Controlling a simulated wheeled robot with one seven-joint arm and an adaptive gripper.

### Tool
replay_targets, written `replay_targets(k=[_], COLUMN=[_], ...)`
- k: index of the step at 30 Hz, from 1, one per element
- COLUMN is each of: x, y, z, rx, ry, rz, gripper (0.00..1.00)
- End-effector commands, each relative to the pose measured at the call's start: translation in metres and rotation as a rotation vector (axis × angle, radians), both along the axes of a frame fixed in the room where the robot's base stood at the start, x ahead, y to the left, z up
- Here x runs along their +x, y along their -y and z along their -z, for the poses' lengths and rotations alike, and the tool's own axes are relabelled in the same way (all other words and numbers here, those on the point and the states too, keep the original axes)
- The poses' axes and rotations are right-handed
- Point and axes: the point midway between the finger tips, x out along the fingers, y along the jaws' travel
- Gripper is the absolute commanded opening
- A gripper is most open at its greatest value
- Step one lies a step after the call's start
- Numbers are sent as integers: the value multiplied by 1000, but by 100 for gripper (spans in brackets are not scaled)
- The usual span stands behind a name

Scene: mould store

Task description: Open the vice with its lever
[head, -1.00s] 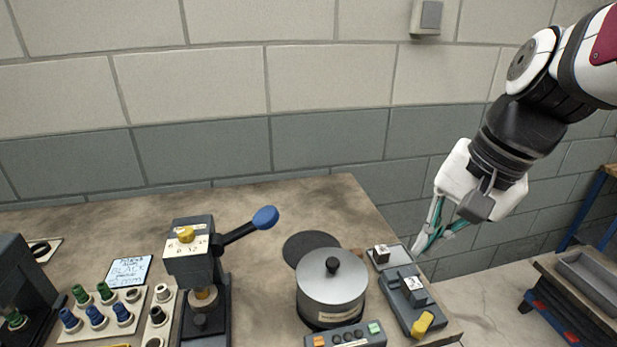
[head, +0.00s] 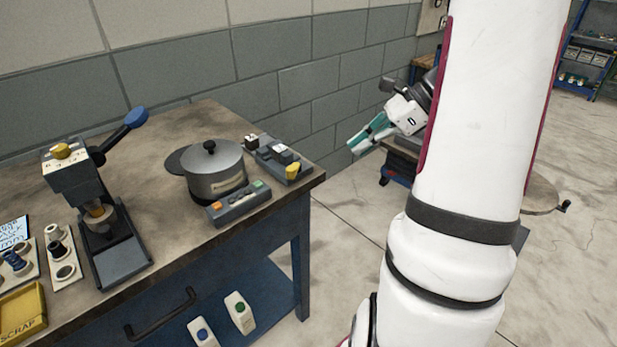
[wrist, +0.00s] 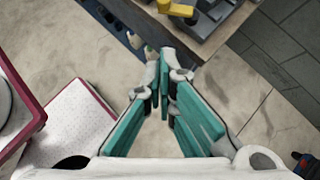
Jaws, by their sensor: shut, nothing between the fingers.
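The vice (head: 278,157) appears to be the low grey device on the bench's right end, with a small pale block on its top. Its yellow lever (head: 292,171) is at the front end, near the bench edge. In the wrist view the lever (wrist: 178,9) shows at the top edge, and the vice (wrist: 208,14) is partly cut off. My gripper (head: 355,145) has teal fingers and is shut and empty. It is off the bench's right side, apart from the vice and lever. In the wrist view its fingertips (wrist: 163,62) point towards the bench edge.
A lidded grey pot (head: 214,171) and a button box (head: 238,203) stand left of the vice. A press with a blue-knobbed lever (head: 120,131) is further left. My white arm covers much of the head view's right. Open floor (head: 345,240) lies right of the bench (head: 301,255).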

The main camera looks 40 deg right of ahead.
Motion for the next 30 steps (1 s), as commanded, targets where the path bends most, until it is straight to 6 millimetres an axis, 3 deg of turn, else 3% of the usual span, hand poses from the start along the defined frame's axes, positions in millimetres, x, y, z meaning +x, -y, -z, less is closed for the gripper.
replay_targets(k=[14, 30], x=[3, 50], y=[-2, -50], z=[6, 75], rx=[3, 4], ry=[-1, -2], rz=[4, 3], gripper=[0, 0])
